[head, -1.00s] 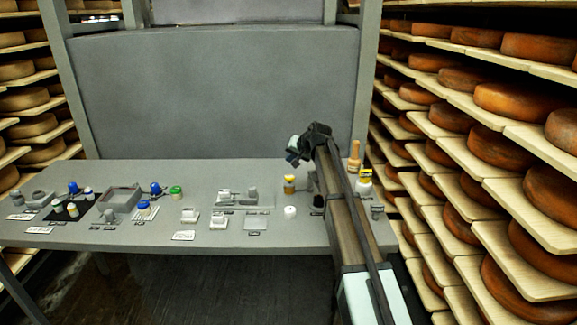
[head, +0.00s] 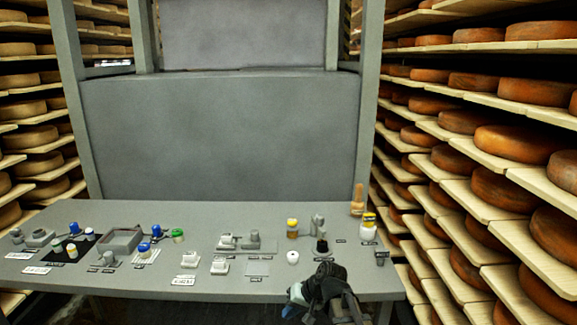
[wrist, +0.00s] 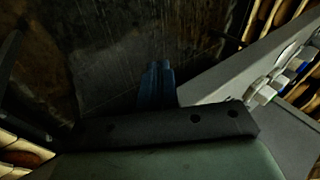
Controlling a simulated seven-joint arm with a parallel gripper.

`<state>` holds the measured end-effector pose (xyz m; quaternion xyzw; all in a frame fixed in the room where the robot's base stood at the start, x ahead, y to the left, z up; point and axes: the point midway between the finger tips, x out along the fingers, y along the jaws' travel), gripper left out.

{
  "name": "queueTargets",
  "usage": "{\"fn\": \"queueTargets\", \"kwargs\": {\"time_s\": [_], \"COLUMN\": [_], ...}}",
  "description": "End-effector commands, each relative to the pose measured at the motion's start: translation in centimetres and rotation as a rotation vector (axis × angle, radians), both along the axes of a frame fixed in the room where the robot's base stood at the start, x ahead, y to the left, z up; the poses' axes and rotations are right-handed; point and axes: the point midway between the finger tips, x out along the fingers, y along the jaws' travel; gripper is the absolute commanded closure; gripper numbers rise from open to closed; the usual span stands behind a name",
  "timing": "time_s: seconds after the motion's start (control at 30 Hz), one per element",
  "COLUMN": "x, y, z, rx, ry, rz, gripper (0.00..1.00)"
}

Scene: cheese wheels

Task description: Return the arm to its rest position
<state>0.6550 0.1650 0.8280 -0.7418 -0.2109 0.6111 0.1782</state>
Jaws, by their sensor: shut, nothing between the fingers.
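My gripper (head: 291,309) is low in the head view, at the front edge of the grey table (head: 200,285), right of the middle. In the wrist view its blue fingers (wrist: 157,84) are together with nothing between them. They point at dark, stained floor, and the table edge with several blurred items shows at the right. Part of my arm hides a bit of the table's front edge.
Shelves of cheese wheels (head: 505,188) stand close at the right. A grey panel (head: 220,135) rises behind.

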Motion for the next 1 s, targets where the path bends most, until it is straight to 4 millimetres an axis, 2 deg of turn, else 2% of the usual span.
{"fn": "queueTargets", "kwargs": {"time_s": [0.03, 0.2, 0.47, 0.7, 1.0], "x": [-0.6, -2.6, -7.0, -11.9, -19.3], "y": [-0.5, -2.2, -4.9, -7.4, -10.4], "z": [-1.6, -7.1, -15.3, -21.9, -28.9], "rx": [-0.014, -0.074, -0.167, -0.248, -0.347], "ry": [0.021, 0.094, 0.210, 0.315, 0.449], "rz": [-0.005, -0.017, -0.025, -0.022, -0.002], "gripper": [1.00, 1.00, 1.00, 1.00, 1.00]}}
